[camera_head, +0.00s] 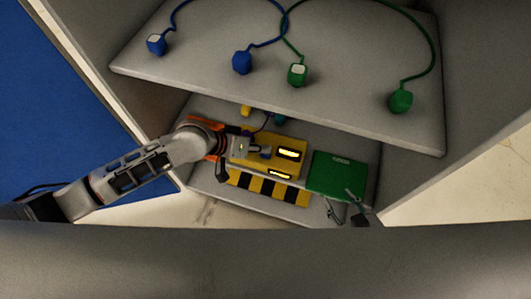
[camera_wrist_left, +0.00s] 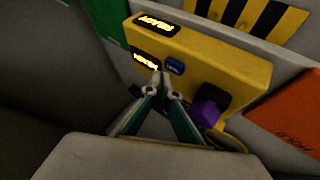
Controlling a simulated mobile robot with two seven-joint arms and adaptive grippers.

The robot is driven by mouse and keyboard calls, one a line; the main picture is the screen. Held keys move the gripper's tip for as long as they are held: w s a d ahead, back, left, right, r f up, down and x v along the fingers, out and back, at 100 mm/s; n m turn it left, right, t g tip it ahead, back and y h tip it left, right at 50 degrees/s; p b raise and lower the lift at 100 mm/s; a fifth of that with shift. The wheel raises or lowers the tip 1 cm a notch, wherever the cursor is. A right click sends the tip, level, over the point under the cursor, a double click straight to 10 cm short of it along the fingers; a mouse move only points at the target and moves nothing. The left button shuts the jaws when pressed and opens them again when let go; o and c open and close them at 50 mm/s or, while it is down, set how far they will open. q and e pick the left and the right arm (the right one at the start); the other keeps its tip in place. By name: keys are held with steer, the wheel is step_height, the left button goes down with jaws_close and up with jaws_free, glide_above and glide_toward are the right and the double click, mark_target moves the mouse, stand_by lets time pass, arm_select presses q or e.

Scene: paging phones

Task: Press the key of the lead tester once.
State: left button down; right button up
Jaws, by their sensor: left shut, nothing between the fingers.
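The lead tester is a yellow box (camera_head: 263,166) on the lower shelf, with lit displays. It also shows in the left wrist view (camera_wrist_left: 225,68), where a small blue key (camera_wrist_left: 174,66) sits beside the lower lit display. A purple plug (camera_wrist_left: 206,111) sits at a dark socket on the tester. My left gripper (camera_head: 268,151) is shut and empty over the tester; in the left wrist view its tips (camera_wrist_left: 160,90) are just short of the key, and contact is not visible. My right gripper (camera_head: 338,198) appears open by the green box, partly hidden below.
A black-and-yellow striped strip (camera_head: 262,188) runs along the front. The upper shelf (camera_head: 340,105) overhangs, bearing blue (camera_head: 243,62) and green (camera_head: 400,101) corded plugs.

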arm_select(q)
steer(key=shift+f, duration=0.15)
steer(key=shift+f, duration=0.25)
steer(key=shift+f, duration=0.1)
arm_select(e)
steer(key=shift+s+f, duration=0.1)
steer(key=shift+f, duration=0.1)
arm_select(q)
steer(key=shift+f, duration=0.4)
stand_by(0.6)
steer(key=shift+r, duration=0.1)
arm_select(e)
steer(key=shift+r, duration=0.15)
arm_select(q)
steer(key=shift+r+p, duration=0.7)
steer(key=shift+r, duration=0.1)
arm_select(e)
steer(key=shift+w+r, duration=0.3)
steer(key=shift+r, duration=0.3)
steer(key=shift+w+r, duration=0.3)
steer(key=shift+r, duration=0.25)
